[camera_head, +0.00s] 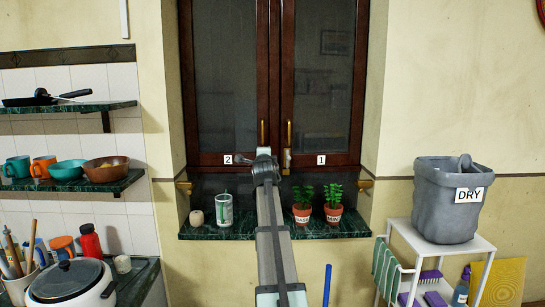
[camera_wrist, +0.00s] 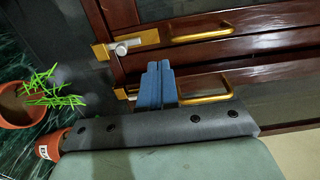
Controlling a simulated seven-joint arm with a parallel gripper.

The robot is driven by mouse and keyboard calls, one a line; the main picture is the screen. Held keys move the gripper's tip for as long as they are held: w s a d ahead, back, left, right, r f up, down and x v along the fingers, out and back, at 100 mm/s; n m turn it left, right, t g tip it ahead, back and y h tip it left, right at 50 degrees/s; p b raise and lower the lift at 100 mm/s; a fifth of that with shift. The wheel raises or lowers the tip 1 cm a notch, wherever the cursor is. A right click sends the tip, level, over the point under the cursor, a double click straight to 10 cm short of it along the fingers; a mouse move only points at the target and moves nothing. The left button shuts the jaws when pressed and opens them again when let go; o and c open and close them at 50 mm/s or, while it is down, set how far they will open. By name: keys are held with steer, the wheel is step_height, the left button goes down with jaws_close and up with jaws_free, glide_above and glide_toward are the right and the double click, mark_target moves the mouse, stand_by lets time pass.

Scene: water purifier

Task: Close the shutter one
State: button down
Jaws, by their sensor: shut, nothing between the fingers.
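Shutter one (camera_head: 323,75) is the right glazed, dark red-brown wooden panel, marked by the label "1" (camera_head: 321,160). It stands beside the left panel, shutter two (camera_head: 225,80). In the head view both look nearly flush; I cannot tell if a small gap is left. Shutter one's brass handle (camera_head: 289,136) is upright near the middle seam. In the wrist view, a brass handle (camera_wrist: 207,98) lies just right of my gripper (camera_wrist: 160,64). My gripper's blue fingers are shut and empty, close to the shutters; contact is unclear. In the head view my arm hides the fingertips.
Two potted plants (camera_head: 302,216) (camera_head: 333,213), a can (camera_head: 224,211) and a small round object (camera_head: 196,218) stand on the green sill (camera_head: 260,227). A white cart (camera_head: 410,236) with a grey bin (camera_head: 446,208) is at the right. Shelves are at the left.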

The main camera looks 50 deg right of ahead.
steer(key=s+d+f+m+g+h, duration=0.1)
steer(key=s+d+f+m+g, duration=0.15)
steer(key=s+d, duration=0.7)
steer(key=s+d+f+m, duration=0.2)
steer(key=s+f, duration=0.2)
steer(key=s, duration=0.3)
steer(key=m+t+y, duration=0.3)
steer(key=m+t, duration=0.3)
steer(key=m, duration=0.5)
glide_toward(290, 159)
steer(key=x, duration=0.6)
steer(key=shift+w+d, duration=0.1)
steer(key=shift+d, duration=0.1)
steer(key=shift+w+d, duration=0.1)
steer(key=shift+w, duration=0.1)
